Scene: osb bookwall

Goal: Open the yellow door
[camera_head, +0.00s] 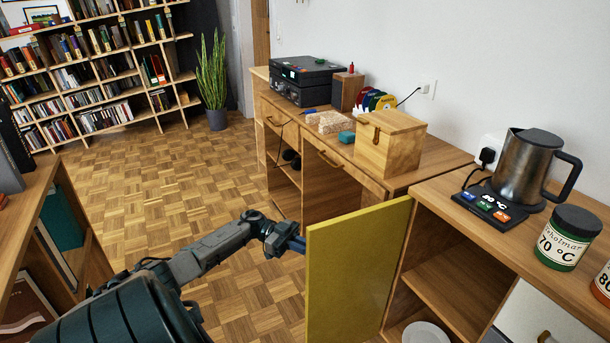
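The yellow door (352,270) stands swung out from the cabinet on the right, and its lower part runs out of the picture. The compartment (440,285) beside it is exposed. My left gripper (296,243) is at the door's free left edge, near its top. Its blue fingers reach that edge, and their tips look partly hidden behind the panel. I cannot tell whether they touch or clasp it. My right gripper is not in view.
A kettle (527,168) and a green jar (568,238) stand on the cabinet top. A wooden box (390,143) sits on the sideboard behind. A low shelf (40,190) stands at the left. The parquet floor (180,200) between is clear.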

